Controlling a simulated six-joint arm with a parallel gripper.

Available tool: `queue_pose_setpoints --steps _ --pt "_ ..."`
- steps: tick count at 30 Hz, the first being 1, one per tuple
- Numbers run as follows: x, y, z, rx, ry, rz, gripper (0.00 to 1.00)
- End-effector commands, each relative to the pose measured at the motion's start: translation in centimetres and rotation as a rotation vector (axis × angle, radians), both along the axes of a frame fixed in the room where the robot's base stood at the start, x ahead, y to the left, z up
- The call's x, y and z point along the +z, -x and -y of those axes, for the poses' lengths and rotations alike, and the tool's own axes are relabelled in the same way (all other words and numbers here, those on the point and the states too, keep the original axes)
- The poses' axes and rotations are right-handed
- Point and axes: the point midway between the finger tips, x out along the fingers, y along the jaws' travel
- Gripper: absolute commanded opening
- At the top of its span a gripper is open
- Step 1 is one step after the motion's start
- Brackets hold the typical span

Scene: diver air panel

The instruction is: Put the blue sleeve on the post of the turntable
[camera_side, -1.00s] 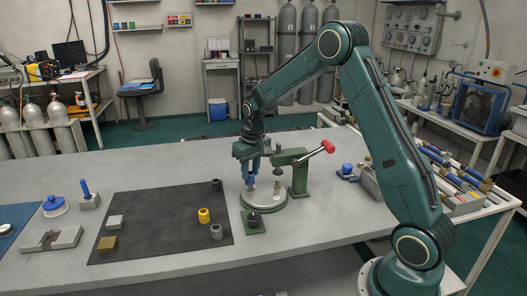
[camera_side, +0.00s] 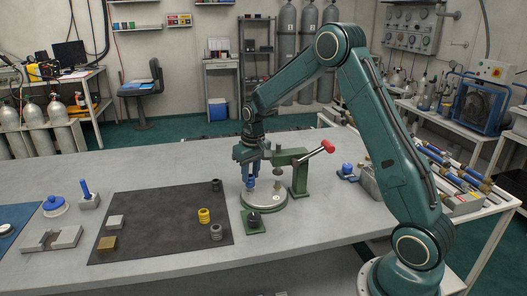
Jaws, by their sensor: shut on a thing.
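My gripper (camera_side: 250,174) points down over the left part of the round, pale turntable (camera_side: 266,204). It is shut on a small blue piece, which I take to be the blue sleeve (camera_side: 250,184); the fingers partly hide it and look blue too, so its outline is hard to tell. The sleeve is low, close above the turntable's plate. Whether it is around a post or only above one, I cannot tell, as the fingers and the small size hide this.
A green press with a red handle (camera_side: 327,146) stands right behind the turntable. A green block with a dark round part (camera_side: 254,220) is in front. The dark mat (camera_side: 150,215) at left holds a yellow ring piece (camera_side: 204,215), dark ring pieces and small blocks.

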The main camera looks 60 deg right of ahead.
Motion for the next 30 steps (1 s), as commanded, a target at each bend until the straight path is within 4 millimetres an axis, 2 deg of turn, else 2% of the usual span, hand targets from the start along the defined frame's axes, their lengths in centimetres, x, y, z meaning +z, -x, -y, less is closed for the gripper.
queue_pose_setpoints --steps 30 --pt "-0.76 -0.01 0.0 0.0 0.0 0.0 0.07"
